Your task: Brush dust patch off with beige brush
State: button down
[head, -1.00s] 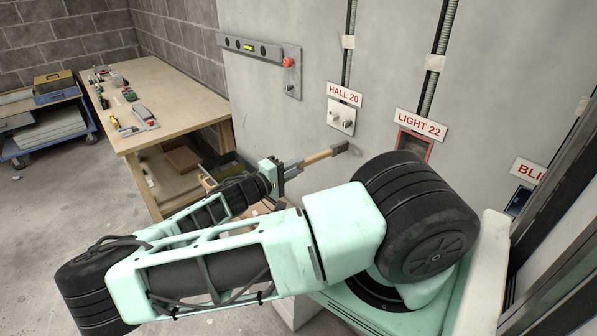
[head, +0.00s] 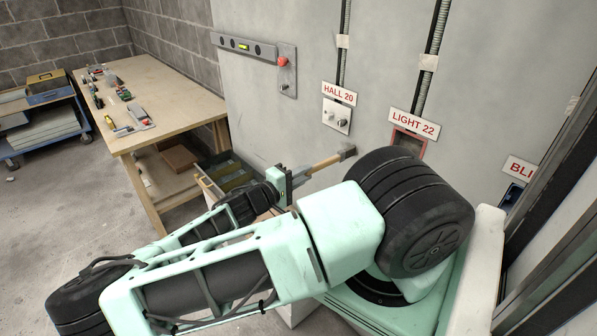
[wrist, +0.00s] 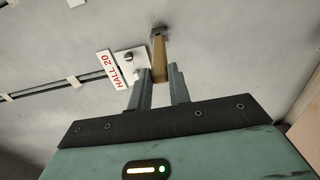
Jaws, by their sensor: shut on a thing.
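My gripper (head: 304,172) is shut on the tan handle of the beige brush (head: 325,163). The brush sticks out past the fingers towards the wall, its dark grey head at the far end below the HALL 20 and LIGHT 22 labels. In the wrist view the brush (wrist: 158,60) stands up between the fingers of my gripper (wrist: 160,88), its head overlapping the wall in the picture. I cannot tell whether the head touches the wall. I cannot make out a distinct dust patch in either view.
The grey wall carries a HALL 20 switch plate (head: 337,116), a red-framed LIGHT 22 box (head: 408,143), vertical conduits and a spirit level (head: 244,46). A wooden workbench (head: 165,95) with tools stands left, a blue cart (head: 45,130) beyond it. Open floor lies at left.

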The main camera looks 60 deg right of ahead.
jog(key=s+a, duration=0.1)
jog(key=s, duration=0.5)
jog(key=shift+a+p, duration=0.25)
jog(key=shift+p, duration=0.05)
dwell(0.6)
jog(key=shift+s+a, duration=0.1)
jog(key=b+v, duration=0.1)
jog(key=v, duration=0.8)
dwell(0.3)
dwell(0.5)
